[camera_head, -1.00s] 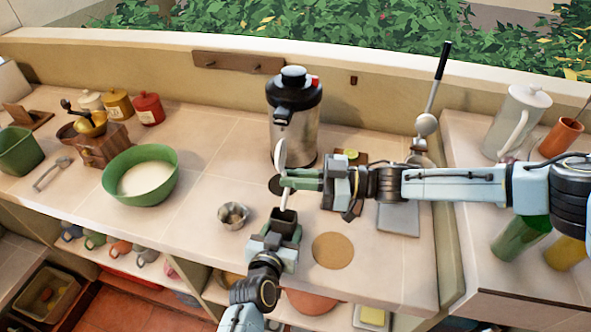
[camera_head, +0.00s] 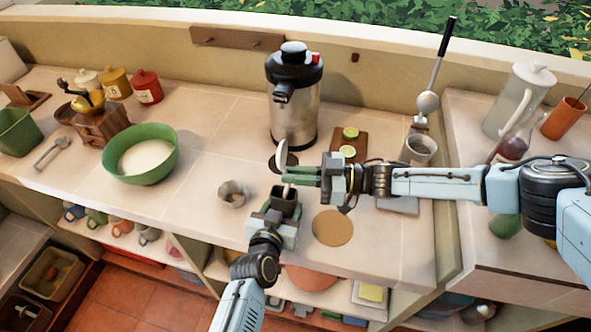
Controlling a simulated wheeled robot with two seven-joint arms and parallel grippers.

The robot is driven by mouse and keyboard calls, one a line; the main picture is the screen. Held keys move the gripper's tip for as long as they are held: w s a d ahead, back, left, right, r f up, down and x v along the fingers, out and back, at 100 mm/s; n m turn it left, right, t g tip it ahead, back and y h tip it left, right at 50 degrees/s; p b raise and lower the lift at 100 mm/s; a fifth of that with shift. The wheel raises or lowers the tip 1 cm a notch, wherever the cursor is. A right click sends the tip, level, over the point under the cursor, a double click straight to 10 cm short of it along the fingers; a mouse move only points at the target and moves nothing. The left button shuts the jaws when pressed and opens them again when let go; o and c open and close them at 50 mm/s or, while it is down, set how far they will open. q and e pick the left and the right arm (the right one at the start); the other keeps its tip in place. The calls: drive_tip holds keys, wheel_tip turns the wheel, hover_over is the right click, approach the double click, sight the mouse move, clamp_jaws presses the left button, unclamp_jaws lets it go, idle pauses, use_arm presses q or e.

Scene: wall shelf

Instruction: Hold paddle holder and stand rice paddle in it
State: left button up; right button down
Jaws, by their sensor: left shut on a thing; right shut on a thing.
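The rice paddle (camera_head: 281,156) is white and upright. My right gripper (camera_head: 288,176), reaching in from the right, is shut on it. The paddle's lower end goes down toward the dark paddle holder (camera_head: 286,194); how deep it sits inside I cannot tell. My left gripper (camera_head: 278,212), coming from below, is shut on the holder, near the counter's front. The gripper fingers hide part of the holder.
A steel dispenser (camera_head: 294,110) stands just behind the grippers. A small metal cup (camera_head: 232,193) is to the left, beyond it a green bowl (camera_head: 141,155). A round cork mat (camera_head: 333,228) lies to the right. A cutting board (camera_head: 371,144) with limes is behind my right arm.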

drive_tip(key=c, duration=1.4)
unclamp_jaws()
drive_tip(key=shift+c, duration=0.2)
drive_tip(key=shift+r, duration=0.1)
wheel_tip(320, 180, up, 10)
use_arm(q)
drive_tip(key=o, duration=1.1)
drive_tip(key=shift+o, duration=0.2)
